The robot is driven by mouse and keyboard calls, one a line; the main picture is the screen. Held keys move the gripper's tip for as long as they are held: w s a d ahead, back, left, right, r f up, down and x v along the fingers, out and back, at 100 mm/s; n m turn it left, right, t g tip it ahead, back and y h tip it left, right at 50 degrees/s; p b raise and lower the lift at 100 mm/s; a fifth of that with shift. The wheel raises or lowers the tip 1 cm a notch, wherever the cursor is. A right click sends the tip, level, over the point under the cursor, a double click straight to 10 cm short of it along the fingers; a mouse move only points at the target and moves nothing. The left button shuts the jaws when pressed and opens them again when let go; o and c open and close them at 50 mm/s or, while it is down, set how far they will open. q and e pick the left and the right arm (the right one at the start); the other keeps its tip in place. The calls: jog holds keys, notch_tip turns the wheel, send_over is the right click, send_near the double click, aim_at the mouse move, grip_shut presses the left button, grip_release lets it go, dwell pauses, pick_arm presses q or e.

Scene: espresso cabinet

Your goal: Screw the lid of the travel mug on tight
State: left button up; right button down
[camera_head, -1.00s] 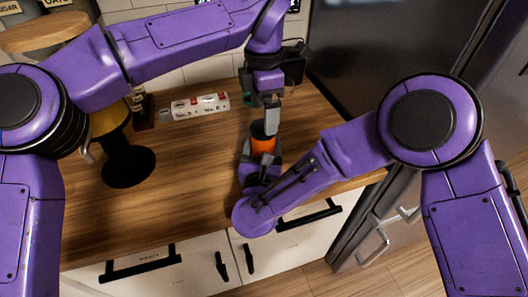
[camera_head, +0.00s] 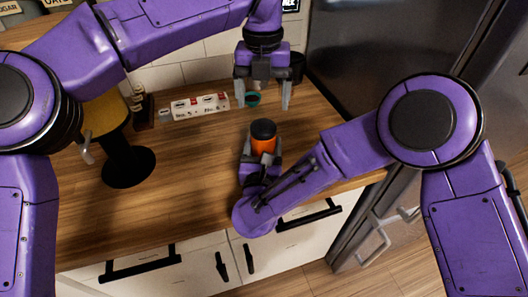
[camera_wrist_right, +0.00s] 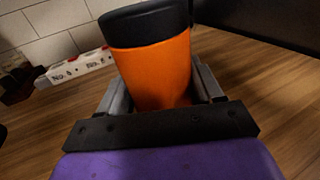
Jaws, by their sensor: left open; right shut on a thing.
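The travel mug (camera_head: 263,146) is orange and stands upright on the wooden counter. Its black lid (camera_head: 263,130) sits on top of it. In the right wrist view the orange mug body (camera_wrist_right: 155,75) fills the space between the fingers, with the black lid (camera_wrist_right: 145,24) above. My right gripper (camera_head: 262,160) is shut around the mug's body, low on its side. My left gripper (camera_head: 263,104) is open and empty, above and behind the mug, apart from the lid. Whether the lid is fully tight cannot be told.
A white box with red marks (camera_head: 200,106) lies at the back against the tiles. A teal cup (camera_head: 253,99) shows behind my left gripper. A black stand (camera_head: 128,165) is at the left, and a dark fridge (camera_head: 380,60) at the right. The counter's middle is clear.

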aim_at(263, 126)
pick_arm(q)
jog(key=shift+f, duration=0.1)
notch_tip(263, 126, down, 8)
jog(key=shift+r, duration=0.1)
jog(key=c, duration=1.1)
jog(key=shift+o, duration=0.2)
jog(key=shift+m, duration=0.4)
jog(key=o, duration=1.2)
jog(key=shift+o, duration=0.2)
notch_tip(263, 126, up, 12)
